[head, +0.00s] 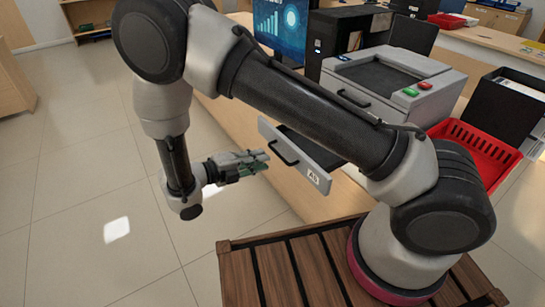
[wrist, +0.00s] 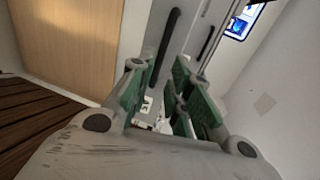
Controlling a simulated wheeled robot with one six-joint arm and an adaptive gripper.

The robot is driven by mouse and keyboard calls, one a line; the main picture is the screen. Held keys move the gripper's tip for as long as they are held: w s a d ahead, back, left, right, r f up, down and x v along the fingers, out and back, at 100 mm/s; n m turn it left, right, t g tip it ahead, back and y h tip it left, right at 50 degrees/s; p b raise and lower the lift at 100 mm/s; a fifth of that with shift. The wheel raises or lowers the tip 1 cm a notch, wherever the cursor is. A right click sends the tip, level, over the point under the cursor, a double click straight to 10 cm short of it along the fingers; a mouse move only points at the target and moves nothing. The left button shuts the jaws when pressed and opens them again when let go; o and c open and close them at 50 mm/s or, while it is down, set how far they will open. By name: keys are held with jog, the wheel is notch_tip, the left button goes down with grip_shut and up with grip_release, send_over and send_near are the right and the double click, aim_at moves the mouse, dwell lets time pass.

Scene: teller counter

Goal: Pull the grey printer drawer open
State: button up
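The grey printer (head: 385,85) stands on the counter. Its lower drawer (head: 318,158), with a black handle (head: 279,150) and a paper-size label, stands out from the body. A second black handle (head: 353,98) is on the front above it and stays close to the body. My gripper (head: 267,159) is just in front of the lower drawer's handle. In the wrist view, my gripper (wrist: 158,75) has its green-padded fingers apart. The dark handle (wrist: 166,42) runs slantwise just beyond and between the fingertips; contact cannot be told. My arm hides part of the drawer and printer.
A red basket (head: 475,150) and a black file holder (head: 508,100) are right of the printer. A monitor (head: 281,25) and a black computer case (head: 335,35) stand behind it. The tiled floor (head: 90,180) left of the counter is clear.

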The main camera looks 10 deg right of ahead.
jog(key=shift+v, duration=2.05)
jog(key=s+d+f+m+g, duration=0.25)
jog(key=s+m, duration=0.25)
jog(key=m, duration=0.4)
jog(key=s+d+r+m+y, duration=0.4)
jog(key=d+r+m+y, duration=0.1)
jog(key=d+r+m, duration=0.4)
jog(key=s+d+r+m+t+y, duration=0.1)
jog(key=s+d+r+m+y, duration=0.3)
jog(key=d+r+m, duration=0.5)
jog(key=s+d+r+m+y, duration=0.4)
jog(key=d+r+m, duration=0.5)
jog(key=r+m, duration=0.4)
jog(key=shift+d+r+y, duration=0.3)
jog(key=shift+r+y, duration=0.15)
jog(key=shift+y, duration=0.35)
